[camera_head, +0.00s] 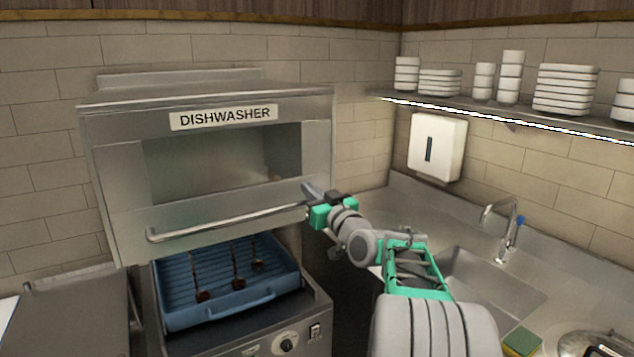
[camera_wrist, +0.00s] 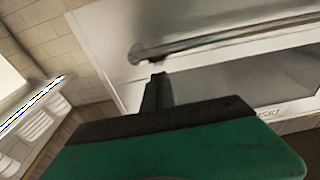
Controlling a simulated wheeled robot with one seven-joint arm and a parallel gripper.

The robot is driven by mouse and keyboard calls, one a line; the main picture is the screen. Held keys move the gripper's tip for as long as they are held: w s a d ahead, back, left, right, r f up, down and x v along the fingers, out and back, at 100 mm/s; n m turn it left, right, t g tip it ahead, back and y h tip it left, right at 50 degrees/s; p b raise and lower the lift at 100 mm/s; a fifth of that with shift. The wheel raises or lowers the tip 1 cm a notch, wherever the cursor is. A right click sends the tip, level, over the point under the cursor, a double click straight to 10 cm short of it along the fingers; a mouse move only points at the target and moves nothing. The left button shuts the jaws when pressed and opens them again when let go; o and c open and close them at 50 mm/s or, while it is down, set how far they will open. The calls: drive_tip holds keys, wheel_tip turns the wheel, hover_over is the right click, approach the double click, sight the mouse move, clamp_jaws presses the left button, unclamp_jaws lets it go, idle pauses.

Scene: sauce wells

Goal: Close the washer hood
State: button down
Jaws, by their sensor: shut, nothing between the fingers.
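The steel dishwasher hood (camera_head: 115,190), labelled DISHWASHER, is raised, with an open gap between its lower edge and the base. Its long bar handle (camera_head: 215,222) runs across the front near the lower edge. The handle also shows in the wrist view (camera_wrist: 230,38). My gripper (camera_head: 309,190) is at the right end of the handle, fingers pointing up and left. In the wrist view the shut, empty fingers (camera_wrist: 157,88) reach up close beside the handle's end mount. I cannot tell whether they touch the bar. My wrist hides part of the hood's right corner.
A blue rack (camera_head: 235,309) with several dark utensils sits in the washer under the hood. A sink (camera_head: 490,285) with a faucet (camera_head: 508,232) is on the right, with a sponge (camera_head: 521,341) in front. A shelf (camera_head: 500,112) of white dishes and a dispenser (camera_head: 437,146) are on the right wall.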

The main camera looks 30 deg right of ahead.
drive_tip(key=shift+s+f, duration=0.35)
drive_tip(key=shift+f, duration=0.55)
